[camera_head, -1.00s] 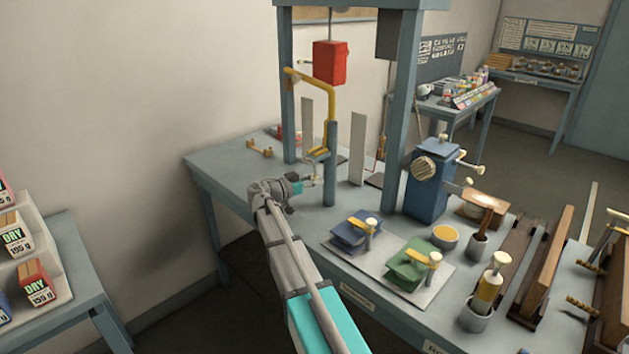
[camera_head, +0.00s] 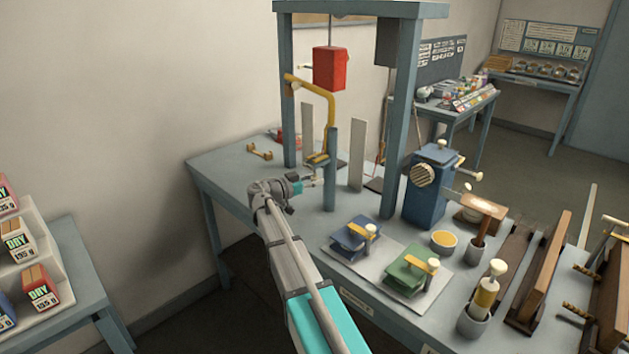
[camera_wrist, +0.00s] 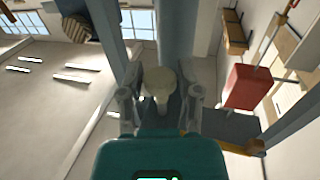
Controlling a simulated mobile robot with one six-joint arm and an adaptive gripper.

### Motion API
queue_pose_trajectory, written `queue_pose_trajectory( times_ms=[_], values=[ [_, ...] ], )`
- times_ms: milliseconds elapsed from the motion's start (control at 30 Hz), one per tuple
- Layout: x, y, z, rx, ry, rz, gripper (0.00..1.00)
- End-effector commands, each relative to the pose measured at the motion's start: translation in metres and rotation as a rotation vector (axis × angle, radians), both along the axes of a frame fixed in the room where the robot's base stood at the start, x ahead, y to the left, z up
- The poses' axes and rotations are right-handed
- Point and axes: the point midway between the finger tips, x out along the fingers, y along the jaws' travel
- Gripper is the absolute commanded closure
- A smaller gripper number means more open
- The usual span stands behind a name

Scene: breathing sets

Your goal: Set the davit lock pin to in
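The davit is a yellow bent arm (camera_head: 331,105) on a blue-grey post (camera_head: 330,170), at the frame on the workbench. My gripper (camera_head: 312,180) is low beside the post's near side. In the wrist view a cream round knob (camera_wrist: 158,80), apparently the lock pin's, lies between the two fingers of my gripper (camera_wrist: 161,95). The fingers look open, with a gap on each side of the knob. How far the pin is in or out cannot be told. In the head view the pin is too small to tell from the gripper.
A red box (camera_head: 329,68) hangs in the frame and also shows in the wrist view (camera_wrist: 247,87). Thin upright grey plates (camera_head: 357,155) stand near the post. A blue clamp (camera_head: 355,233), a green clamp (camera_head: 410,272) and a blue machine (camera_head: 426,190) stand to the right.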

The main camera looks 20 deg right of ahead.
Motion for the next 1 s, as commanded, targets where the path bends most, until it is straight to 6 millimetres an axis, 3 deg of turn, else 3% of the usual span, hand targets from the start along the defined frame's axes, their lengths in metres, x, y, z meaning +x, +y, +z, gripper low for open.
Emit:
queue_pose_trajectory(
  times_ms=[33, 100, 633, 1000],
  values=[
    [0.0, 0.0, 0.0, 0.0, 0.0, 0.0, 0.38],
    [0.0, 0.0, 0.0, 0.0, 0.0, 0.0, 0.27],
    [0.0, 0.005, 0.0, 0.001, 0.0, 0.001, 0.27],
    [-0.004, 0.045, 0.0, 0.001, 0.0, 0.001, 0.27]
  ],
)
